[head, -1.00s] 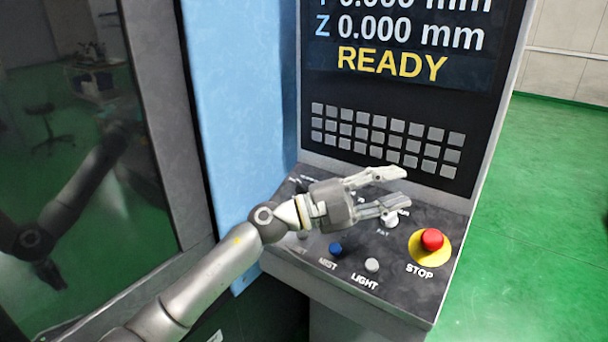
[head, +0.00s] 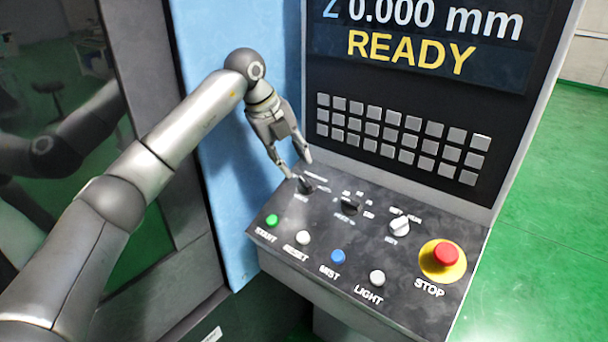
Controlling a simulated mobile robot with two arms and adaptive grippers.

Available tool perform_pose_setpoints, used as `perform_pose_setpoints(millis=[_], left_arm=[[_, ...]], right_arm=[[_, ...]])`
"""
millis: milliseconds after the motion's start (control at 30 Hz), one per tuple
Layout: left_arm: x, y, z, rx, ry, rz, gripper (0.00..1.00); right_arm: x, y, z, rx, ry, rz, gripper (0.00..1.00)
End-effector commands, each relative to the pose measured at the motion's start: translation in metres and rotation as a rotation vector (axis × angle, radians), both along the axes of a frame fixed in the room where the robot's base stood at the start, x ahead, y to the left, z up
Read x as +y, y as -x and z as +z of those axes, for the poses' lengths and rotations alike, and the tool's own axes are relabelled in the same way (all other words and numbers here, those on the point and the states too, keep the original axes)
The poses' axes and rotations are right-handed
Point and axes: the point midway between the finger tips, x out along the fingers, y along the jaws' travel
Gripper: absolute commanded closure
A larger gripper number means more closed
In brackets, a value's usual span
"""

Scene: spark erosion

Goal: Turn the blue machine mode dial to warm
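The blue machine (head: 232,150) has a dark sloping control panel (head: 300,268). A black dial (head: 305,187) sits at the panel's left back, with small labels around it that are too small to read surely. A second black dial (head: 349,207) is to its right, and a white key-type switch (head: 400,226) is further right. I cannot tell from the labels which one is the mode dial. My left gripper (head: 299,168) points down with its fingers open, just above and behind the left dial. I see nothing held, and cannot tell if a fingertip touches the dial. My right gripper is not in view.
Along the panel's front are green START (head: 272,221), white RESET (head: 303,238), blue MIST (head: 337,257) and white LIGHT (head: 377,278) buttons. A red STOP button (head: 446,254) is at the right. A keypad (head: 400,138) and a READY screen (head: 430,30) rise behind.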

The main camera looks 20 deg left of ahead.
Motion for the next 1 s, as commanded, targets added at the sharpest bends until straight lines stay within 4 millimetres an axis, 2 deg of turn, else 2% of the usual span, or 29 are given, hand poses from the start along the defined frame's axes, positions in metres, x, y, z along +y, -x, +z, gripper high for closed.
perform_pose_setpoints(millis=[33,200,400,767,800,1000], left_arm=[[-0.004,-0.002,-0.007,0.004,0.000,-0.001,0.64],[-0.013,-0.011,-0.037,0.003,0.000,-0.003,0.64],[-0.020,-0.018,-0.060,0.000,0.002,-0.004,0.64],[-0.021,-0.021,-0.068,-0.002,0.002,-0.003,0.64],[-0.021,-0.021,-0.068,-0.002,0.002,-0.003,0.66],[-0.021,-0.021,-0.068,-0.002,0.002,-0.003,0.91]], right_arm=[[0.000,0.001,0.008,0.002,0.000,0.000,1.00],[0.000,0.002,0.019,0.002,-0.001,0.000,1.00],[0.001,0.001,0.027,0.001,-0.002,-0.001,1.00],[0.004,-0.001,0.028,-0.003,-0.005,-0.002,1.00],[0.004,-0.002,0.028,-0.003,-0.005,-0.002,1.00],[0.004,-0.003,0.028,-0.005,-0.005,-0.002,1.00]])
